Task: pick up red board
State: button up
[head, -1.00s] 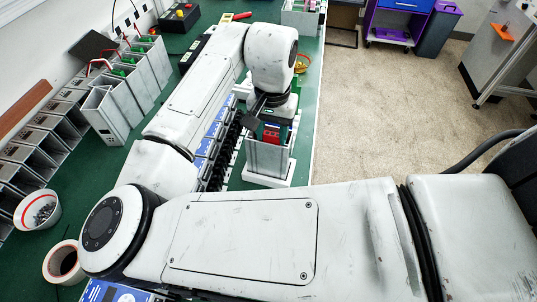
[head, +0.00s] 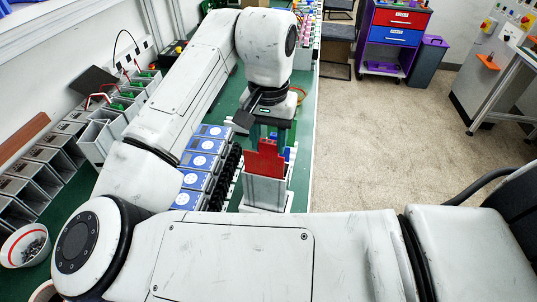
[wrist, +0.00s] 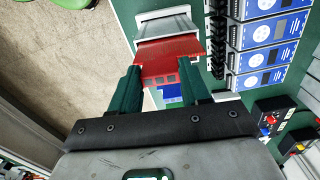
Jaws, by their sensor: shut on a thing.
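The red board (head: 264,159) is a flat red plate with a notched edge. My gripper (head: 266,132) is shut on its upper edge and holds it upright. The board is above a light grey open holder (head: 263,193); whether its lower edge is still inside cannot be told. In the wrist view the red board (wrist: 170,60) is between the green fingers of my gripper (wrist: 165,82). The grey holder (wrist: 168,24) is beyond it. A blue piece (wrist: 171,94) shows beside the board, partly hidden.
A row of blue-and-grey units (head: 201,160) with black connectors stands just left of the holder. Grey bins (head: 45,170) line the left side of the green bench. A white bowl of small parts (head: 25,246) is at the lower left. The bench's right edge is close to the holder.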

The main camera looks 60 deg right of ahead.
notch_tip(320, 180, up, 20)
jog(key=shift+b, duration=0.4)
jog(key=o, duration=0.4)
jog(key=c, duration=0.4)
jog(key=shift+c, duration=0.2)
jog(key=shift+r+p, duration=0.65)
jog(key=shift+p, duration=0.9)
dwell(0.6)
